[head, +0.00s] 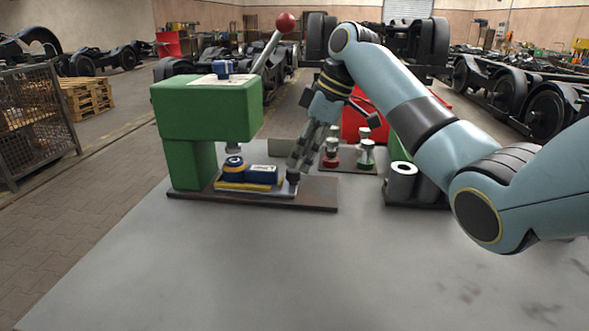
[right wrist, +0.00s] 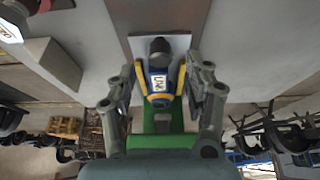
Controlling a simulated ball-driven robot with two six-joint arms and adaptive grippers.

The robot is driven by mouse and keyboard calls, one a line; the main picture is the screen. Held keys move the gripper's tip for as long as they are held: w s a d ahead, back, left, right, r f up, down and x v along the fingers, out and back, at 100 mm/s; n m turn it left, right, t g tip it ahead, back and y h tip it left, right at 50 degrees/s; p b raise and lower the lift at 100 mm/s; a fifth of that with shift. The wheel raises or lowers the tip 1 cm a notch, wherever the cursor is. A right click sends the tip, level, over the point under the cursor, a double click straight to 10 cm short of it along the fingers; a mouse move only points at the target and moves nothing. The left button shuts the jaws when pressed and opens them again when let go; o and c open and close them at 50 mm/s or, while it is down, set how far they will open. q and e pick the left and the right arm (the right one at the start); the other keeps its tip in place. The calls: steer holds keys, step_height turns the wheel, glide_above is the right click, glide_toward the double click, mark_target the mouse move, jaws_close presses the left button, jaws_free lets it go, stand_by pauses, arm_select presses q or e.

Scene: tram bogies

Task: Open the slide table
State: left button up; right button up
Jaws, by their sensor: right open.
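The green press (head: 205,120) stands on a dark base plate (head: 315,196) on the left of the grey bench. The slide table (head: 245,186) is low at its front, with yellow edging, and carries a blue block with a white label (head: 262,173) and a blue round piece (head: 233,166). A dark knob (head: 293,178) is at its right end. My right gripper (head: 298,170) points down over the knob. In the right wrist view it is open (right wrist: 160,75), its fingers on either side of the knob (right wrist: 160,47) and labelled block (right wrist: 160,85); contact cannot be told.
A lever with a red ball (head: 285,22) rises from the press. Small stamps (head: 365,153) stand on a tray behind my gripper, and grey rollers (head: 402,180) sit in a dark holder to the right. The bench front (head: 250,270) is clear.

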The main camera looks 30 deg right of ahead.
mark_target(296, 169)
steer(key=x, duration=0.4)
steer(key=shift+a+f, duration=0.15)
steer(key=shift+f, duration=0.25)
steer(key=shift+c, duration=0.4)
jaws_close()
